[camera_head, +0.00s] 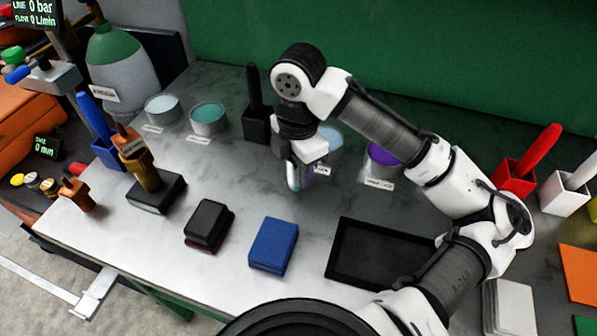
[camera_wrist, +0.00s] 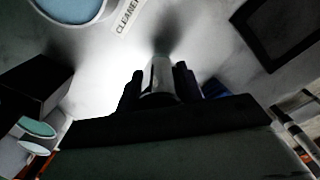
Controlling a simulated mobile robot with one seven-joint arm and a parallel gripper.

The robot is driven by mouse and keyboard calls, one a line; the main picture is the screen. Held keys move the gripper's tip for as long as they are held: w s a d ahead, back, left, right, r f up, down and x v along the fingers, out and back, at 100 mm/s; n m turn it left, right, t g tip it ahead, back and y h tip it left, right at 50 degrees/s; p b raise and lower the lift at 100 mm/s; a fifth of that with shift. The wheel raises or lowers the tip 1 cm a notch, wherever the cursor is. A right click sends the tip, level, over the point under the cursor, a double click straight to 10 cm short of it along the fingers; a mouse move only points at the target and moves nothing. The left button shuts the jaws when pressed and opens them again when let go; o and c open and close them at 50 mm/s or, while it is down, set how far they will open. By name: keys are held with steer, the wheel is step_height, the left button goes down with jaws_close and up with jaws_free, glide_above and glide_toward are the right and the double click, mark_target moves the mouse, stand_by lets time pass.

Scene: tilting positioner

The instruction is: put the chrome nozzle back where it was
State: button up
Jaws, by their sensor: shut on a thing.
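My gripper (camera_head: 296,164) hangs pointing down above the middle of the table, in front of the light blue dish. It is shut on the chrome nozzle (camera_wrist: 161,75), a shiny grey cylinder upright between the two dark fingers in the wrist view. In the head view the nozzle (camera_head: 299,181) shows only as a small greyish piece below the fingers. Its lower end seems to be clear of the table, but I cannot tell the height. A brass nozzle-like piece (camera_head: 147,175) stands on a black block (camera_head: 158,196) at the left, and a copper one (camera_head: 77,194) stands further left.
Dishes stand behind: pale (camera_head: 162,109), teal (camera_head: 208,118), light blue (camera_head: 331,138), purple (camera_head: 384,160). A black holder (camera_head: 257,125) is left of my gripper. In front lie a black box (camera_head: 207,222), a blue box (camera_head: 273,245) and a dark tray (camera_head: 345,232). Red and white holders stand right.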

steer(key=shift+f, duration=0.95)
steer(key=shift+f, duration=0.1)
steer(key=shift+f, duration=0.15)
steer(key=o, duration=1)
step_height(320, 180, up, 12)
steer(key=shift+r+b, duration=0.25)
steer(key=shift+b, duration=0.05)
